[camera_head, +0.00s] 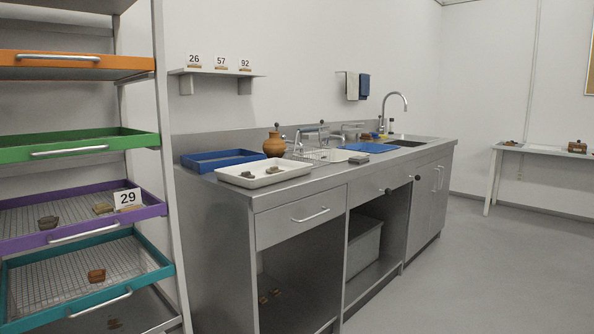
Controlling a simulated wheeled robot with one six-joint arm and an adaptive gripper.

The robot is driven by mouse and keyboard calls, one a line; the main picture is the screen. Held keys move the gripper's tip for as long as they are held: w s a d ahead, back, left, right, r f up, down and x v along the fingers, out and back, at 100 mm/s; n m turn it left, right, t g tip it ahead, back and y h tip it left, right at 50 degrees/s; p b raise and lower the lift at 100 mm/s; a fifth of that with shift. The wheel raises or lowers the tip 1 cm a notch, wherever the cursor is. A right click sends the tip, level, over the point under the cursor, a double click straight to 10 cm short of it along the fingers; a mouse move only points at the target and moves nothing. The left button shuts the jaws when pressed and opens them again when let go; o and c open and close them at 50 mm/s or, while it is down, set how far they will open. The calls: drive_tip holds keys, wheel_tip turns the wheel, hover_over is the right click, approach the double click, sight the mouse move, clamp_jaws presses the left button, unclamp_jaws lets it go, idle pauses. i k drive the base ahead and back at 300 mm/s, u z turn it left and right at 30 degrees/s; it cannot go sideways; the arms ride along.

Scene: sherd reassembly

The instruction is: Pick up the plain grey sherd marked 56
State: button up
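No sherd with a readable 56 shows. Small greyish sherds (272,169) lie in the white tray (232,181) on the steel counter. A dark grey-brown sherd (48,222) and a tan sherd (103,208) lie in the purple-framed mesh drawer (66,240) at the left, beside a card reading 29 (128,198). A brown sherd (96,275) lies in the teal drawer (70,312) below. Any marks on these sherds are too small to read. My gripper is not in view.
The counter (228,197) also bears a blue tray (221,160), a clay pot (274,145), a wire rack and a sink. A wall shelf (215,73) holds cards 26, 57 and 92. A side table (545,149) stands far right. The floor (480,270) is clear.

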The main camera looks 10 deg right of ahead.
sight(246, 174)
drive_tip(key=z, duration=0.15)
drive_tip(key=i, duration=1.15)
drive_tip(key=u, duration=0.1)
